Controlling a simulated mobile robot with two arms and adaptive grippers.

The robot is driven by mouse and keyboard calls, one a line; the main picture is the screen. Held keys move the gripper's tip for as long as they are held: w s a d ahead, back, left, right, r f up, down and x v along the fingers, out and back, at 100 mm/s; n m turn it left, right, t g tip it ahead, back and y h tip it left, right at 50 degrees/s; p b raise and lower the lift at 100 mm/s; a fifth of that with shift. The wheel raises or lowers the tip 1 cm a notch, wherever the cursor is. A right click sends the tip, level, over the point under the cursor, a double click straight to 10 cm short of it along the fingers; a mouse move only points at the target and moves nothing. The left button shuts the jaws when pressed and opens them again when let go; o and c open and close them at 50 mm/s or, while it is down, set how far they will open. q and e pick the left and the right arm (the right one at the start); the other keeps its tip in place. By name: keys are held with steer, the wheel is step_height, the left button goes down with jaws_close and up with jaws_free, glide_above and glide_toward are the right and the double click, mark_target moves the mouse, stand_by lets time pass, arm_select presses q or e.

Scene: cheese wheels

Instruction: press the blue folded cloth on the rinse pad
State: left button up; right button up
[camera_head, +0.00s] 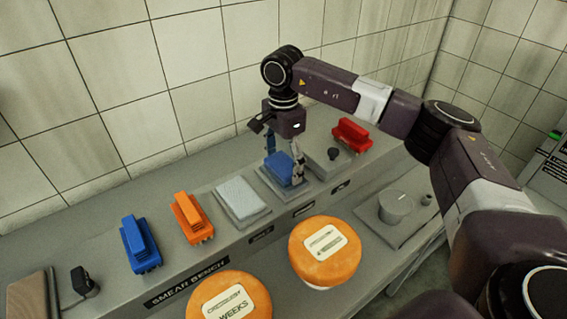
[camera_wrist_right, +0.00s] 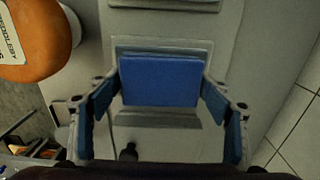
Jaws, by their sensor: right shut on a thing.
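The blue folded cloth (camera_head: 279,167) is between the two fingers of my right gripper (camera_head: 285,162), which is shut on it. In the right wrist view the cloth (camera_wrist_right: 160,78) lies flat and level between the blue-padded fingers of the gripper (camera_wrist_right: 161,90). The cloth is at a grey pad or tray (camera_head: 308,187) on the bench; I cannot tell whether it touches it. The small bench labels are too blurred to tell which pad is the rinse pad. My left gripper is not in view.
A pale blue pad (camera_head: 241,197) lies left of the cloth. Orange (camera_head: 187,215) and blue (camera_head: 138,243) brushes stand further left, a red one (camera_head: 352,134) to the right. Two orange cheese wheels (camera_head: 325,254) (camera_head: 229,297) are in front. A tiled wall rises behind.

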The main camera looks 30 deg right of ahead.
steer(key=shift+r+p, duration=1.95)
steer(key=shift+r, duration=1.45)
